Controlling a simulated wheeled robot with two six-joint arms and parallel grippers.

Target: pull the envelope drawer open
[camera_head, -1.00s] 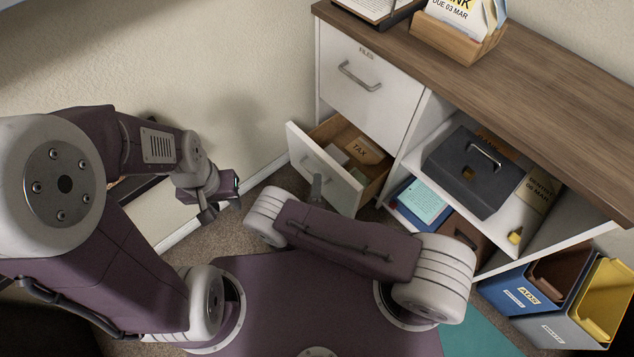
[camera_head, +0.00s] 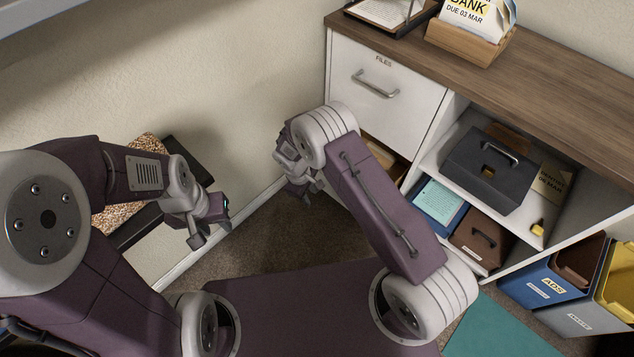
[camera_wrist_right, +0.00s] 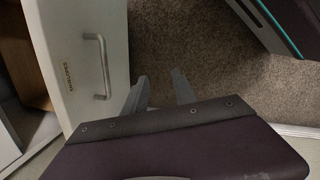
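The envelope drawer (camera_wrist_right: 60,50) stands open in the right wrist view, with its wooden inside (camera_wrist_right: 12,55) showing behind the pale labelled front. Its grey bar handle (camera_wrist_right: 102,68) is on that front. My right gripper (camera_wrist_right: 160,92) has its two fingers apart with nothing between them, beside the handle and off it. In the head view my right gripper (camera_head: 300,182) and arm hide most of the drawer; only a bit of its brown inside (camera_head: 385,155) shows. My left gripper (camera_head: 212,224) is open and empty at the left, away from the cabinet.
The files drawer (camera_head: 385,95) above is shut. Shelves to the right hold a black cash box (camera_head: 488,168), a blue folder (camera_head: 438,203) and a brown case (camera_head: 482,238). Bins (camera_head: 545,282) stand at lower right. A speckled board (camera_head: 125,213) leans at left. Carpet (camera_head: 300,230) is clear.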

